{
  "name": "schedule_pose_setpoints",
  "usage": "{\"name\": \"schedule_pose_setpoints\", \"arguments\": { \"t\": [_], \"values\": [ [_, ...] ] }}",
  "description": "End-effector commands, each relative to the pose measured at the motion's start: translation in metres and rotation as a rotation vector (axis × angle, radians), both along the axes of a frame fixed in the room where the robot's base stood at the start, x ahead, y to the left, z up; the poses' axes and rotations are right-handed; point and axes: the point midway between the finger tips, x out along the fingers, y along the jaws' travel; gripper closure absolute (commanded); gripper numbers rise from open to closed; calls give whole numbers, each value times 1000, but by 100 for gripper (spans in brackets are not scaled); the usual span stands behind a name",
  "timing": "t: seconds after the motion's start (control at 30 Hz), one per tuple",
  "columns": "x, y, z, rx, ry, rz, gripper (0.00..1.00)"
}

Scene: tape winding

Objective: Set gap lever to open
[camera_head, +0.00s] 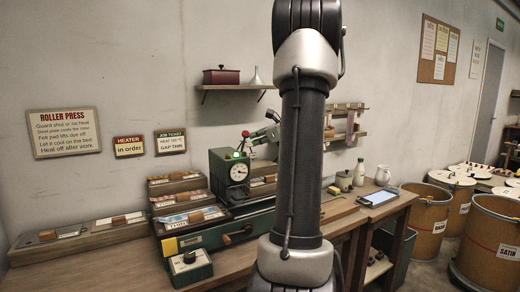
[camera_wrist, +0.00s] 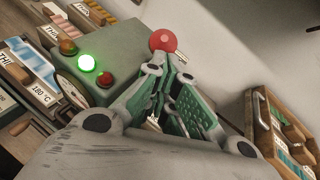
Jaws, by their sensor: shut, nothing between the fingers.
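The green roller press (camera_head: 222,170) stands on the workbench and carries a round white dial (camera_head: 238,172). A lever with a red ball knob (camera_head: 245,133) rises at its top; I take it for the gap lever. The knob also shows in the wrist view (camera_wrist: 163,40), just beyond my fingertips. My gripper (camera_wrist: 168,62) is shut and empty, with its tips close to the knob; I cannot tell whether they touch it. In the head view my gripper (camera_head: 256,141) is right of the knob. The lever's shaft is mostly hidden behind the fingers in the wrist view.
A lit green lamp (camera_wrist: 87,62) sits between an amber (camera_wrist: 68,46) and a red button (camera_wrist: 104,80) on the press. Labelled boxes (camera_head: 178,185) stand left of it. A wall rack (camera_head: 345,122) is to the right. A job ticket (camera_head: 171,142) reads gap thin.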

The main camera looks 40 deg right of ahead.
Motion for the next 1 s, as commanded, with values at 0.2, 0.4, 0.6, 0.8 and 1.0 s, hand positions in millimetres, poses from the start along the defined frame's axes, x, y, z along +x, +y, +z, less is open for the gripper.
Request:
{"name": "schedule_pose_setpoints", "arguments": {
  "t": [0.2, 0.4, 0.6, 0.8, 1.0],
  "values": [
    [25, -4, 19, 42, 192, 7, 100],
    [45, -9, 29, 85, 358, 6, 100],
    [60, -13, 34, 119, 488, 4, 100],
    [70, -16, 37, 123, 488, 1, 100],
    [75, -17, 37, 124, 488, 0, 100]
  ]
}}
